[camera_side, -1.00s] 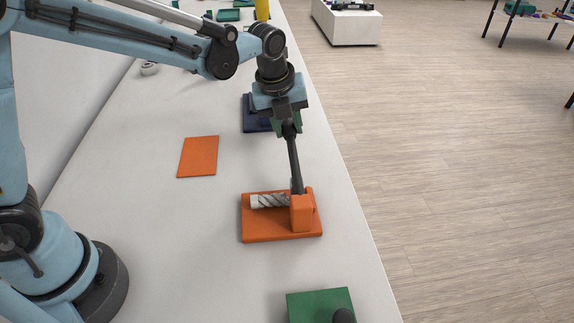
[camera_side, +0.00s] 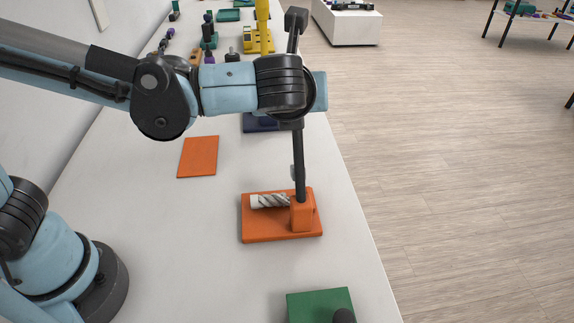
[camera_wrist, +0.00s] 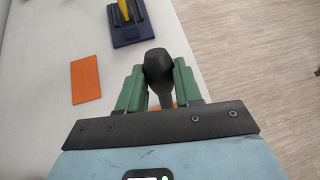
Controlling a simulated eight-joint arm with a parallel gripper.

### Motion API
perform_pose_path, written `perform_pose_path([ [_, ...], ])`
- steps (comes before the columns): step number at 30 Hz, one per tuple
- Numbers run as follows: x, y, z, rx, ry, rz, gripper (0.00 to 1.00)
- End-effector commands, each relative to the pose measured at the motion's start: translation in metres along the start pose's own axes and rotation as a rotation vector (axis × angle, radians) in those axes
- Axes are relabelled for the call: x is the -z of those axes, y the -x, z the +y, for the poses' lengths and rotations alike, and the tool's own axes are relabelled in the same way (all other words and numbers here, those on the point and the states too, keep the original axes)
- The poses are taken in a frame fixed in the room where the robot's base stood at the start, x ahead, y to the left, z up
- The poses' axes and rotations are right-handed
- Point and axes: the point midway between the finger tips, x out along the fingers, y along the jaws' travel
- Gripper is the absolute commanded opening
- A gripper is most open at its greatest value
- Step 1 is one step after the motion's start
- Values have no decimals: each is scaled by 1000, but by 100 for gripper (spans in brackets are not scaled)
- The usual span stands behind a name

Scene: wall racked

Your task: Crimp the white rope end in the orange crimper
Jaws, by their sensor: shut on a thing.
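The orange crimper (camera_side: 258,232) lies flat on the white table, with a raised orange block at its right. The white rope end (camera_side: 271,201), twisted with grey strands, lies on its base and runs up to the block. A dark lever (camera_side: 300,160) rises nearly upright from the block. Its upper part is partly hidden by my wrist in the side view. In the wrist view, my gripper (camera_wrist: 158,76) has its green fingers on both sides of the lever's dark knob and is shut on the lever. My fingers are hidden in the side view.
An orange mat (camera_side: 198,157) lies flat behind and left of the crimper. A green base (camera_side: 314,306) with a dark knob stands at the near edge. A navy base (camera_wrist: 130,33) and a yellow fixture (camera_side: 262,42) are farther back. The table left of the crimper is clear.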

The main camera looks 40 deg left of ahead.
Motion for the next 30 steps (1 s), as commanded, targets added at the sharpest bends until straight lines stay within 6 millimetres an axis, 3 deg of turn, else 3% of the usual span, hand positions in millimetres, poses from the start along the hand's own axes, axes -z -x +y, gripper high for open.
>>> perform_pose_path([
  [7,5,14,-3,1,6,11,0],
  [22,6,16,-4,3,7,14,0],
  [23,6,16,-4,3,7,14,38],
  [27,6,16,-4,2,5,11,59],
  [30,5,16,-3,1,5,10,59],
])
